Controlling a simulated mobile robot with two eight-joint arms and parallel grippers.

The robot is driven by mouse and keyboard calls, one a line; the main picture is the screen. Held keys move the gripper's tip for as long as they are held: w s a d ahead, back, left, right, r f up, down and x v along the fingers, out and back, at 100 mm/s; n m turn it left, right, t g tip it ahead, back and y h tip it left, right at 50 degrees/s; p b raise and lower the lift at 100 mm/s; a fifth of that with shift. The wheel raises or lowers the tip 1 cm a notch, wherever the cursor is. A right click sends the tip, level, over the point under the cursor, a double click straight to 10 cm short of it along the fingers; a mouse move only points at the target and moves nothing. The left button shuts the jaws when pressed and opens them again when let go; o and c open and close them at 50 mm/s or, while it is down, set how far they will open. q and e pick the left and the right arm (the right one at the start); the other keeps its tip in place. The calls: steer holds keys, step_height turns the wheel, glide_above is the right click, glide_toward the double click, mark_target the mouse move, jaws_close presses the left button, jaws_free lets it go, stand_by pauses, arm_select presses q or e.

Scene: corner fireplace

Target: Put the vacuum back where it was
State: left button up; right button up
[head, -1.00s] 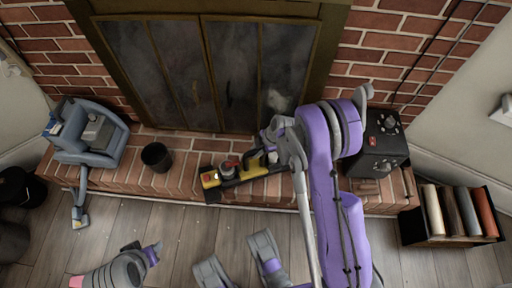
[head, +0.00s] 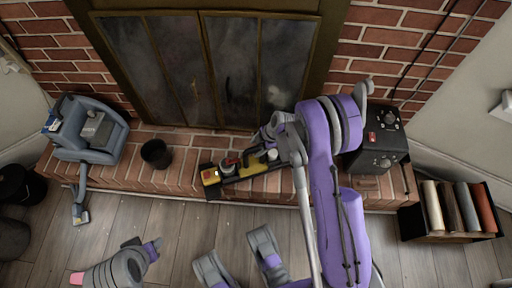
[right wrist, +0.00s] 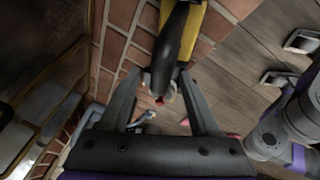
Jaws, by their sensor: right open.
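A blue-grey machine (head: 92,128) with a hose and a floor nozzle (head: 80,213) stands at the left of the brick hearth and looks like a vacuum. A long yellow-and-black tool (head: 238,174) with a red part lies on the hearth before the fireplace; I cannot tell whether it is a hand vacuum. My right gripper (head: 264,148) is over its right end. In the right wrist view, the right gripper (right wrist: 160,76) is open, with the tool's black part (right wrist: 171,48) between or just beyond its fingers. Contact cannot be told. I do not make out my left gripper.
A small black cup (head: 156,154) stands between machine and tool. A black box with knobs (head: 381,145) is at the hearth's right. A rack of rolls (head: 458,210) stands on the floor. A grey piece with purple and pink ends (head: 115,268) shows bottom left. Floor at centre left is clear.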

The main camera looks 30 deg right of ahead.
steer(key=p+v, duration=0.3)
steer(key=v, duration=0.8)
steer(key=s+a+r+m+h, duration=0.1)
steer(key=s+a+r+m, duration=0.3)
steer(key=s+r, duration=0.15)
steer(key=s+a+r+m+h, duration=0.1)
steer(key=s+a+r+m, duration=0.25)
steer(key=r, duration=0.35)
steer(key=s+a+r+m+t+h, duration=0.1)
steer(key=s+a+r+m, duration=0.1)
steer(key=s+m, duration=0.7)
steer(key=s+r, duration=0.1)
steer(key=s, duration=0.2)
steer(key=shift+a+r+h, duration=0.2)
steer(key=shift+a+h, duration=0.05)
steer(key=shift+h, duration=0.05)
